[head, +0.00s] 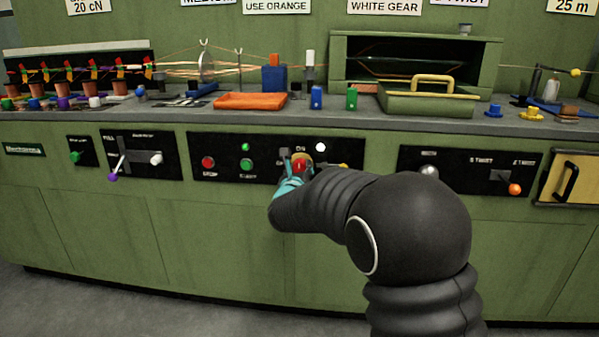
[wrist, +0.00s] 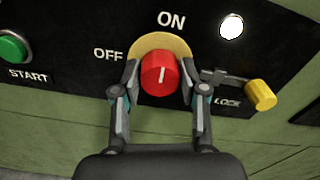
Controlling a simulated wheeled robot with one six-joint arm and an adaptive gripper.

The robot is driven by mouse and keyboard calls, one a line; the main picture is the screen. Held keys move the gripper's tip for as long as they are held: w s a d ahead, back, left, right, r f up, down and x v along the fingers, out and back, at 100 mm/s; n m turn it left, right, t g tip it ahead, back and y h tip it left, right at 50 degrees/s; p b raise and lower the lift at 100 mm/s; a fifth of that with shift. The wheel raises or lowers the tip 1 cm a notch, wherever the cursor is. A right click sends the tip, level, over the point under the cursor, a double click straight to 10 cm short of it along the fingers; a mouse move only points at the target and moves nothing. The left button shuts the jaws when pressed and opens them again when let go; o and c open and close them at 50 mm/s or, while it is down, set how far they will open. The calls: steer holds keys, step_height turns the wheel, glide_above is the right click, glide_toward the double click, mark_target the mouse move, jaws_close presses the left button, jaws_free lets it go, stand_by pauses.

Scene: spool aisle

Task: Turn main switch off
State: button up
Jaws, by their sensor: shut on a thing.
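The main switch is a red rotary knob (wrist: 160,74) on a yellow disc (wrist: 176,43), set in a black panel. Its white pointer mark stands nearly upright, toward the ON label (wrist: 171,20). The OFF label (wrist: 108,55) is to its left. In the wrist view my gripper (wrist: 160,80) has one finger on each side of the knob, shut on it. In the head view the knob (head: 299,166) shows red just beyond my gripper, partly hidden by it. A white lamp (wrist: 231,27) glows right of ON.
A yellow-ended lock lever (wrist: 261,95) sits close to the right finger. A green START button (wrist: 12,48) is to the left, and a red STOP button (head: 208,162) is farther left. The counter (head: 420,125) above holds an orange tray (head: 251,101) and other items.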

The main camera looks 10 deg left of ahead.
steer(key=n+b, duration=0.1)
steer(key=n, duration=0.1)
steer(key=n+b, duration=0.1)
steer(key=b, duration=0.1)
steer(key=shift+f+n, duration=0.2)
steer(key=shift+n, duration=0.2)
steer(key=n+b, duration=0.1)
steer(key=n, duration=0.3)
steer(key=shift+r+n+b, duration=0.15)
steer(key=shift+n+b, duration=0.15)
steer(key=shift+b, duration=0.1)
steer(key=n, duration=0.4)
steer(key=shift+n, duration=0.3)
steer(key=shift+n+p, duration=0.65)
steer(key=shift+n, duration=1.45)
steer(key=o, duration=1.1)
steer(key=shift+o, duration=0.2)
steer(key=shift+s, duration=0.1)
steer(key=s, duration=1.1)
steer(key=shift+s, duration=0.4)
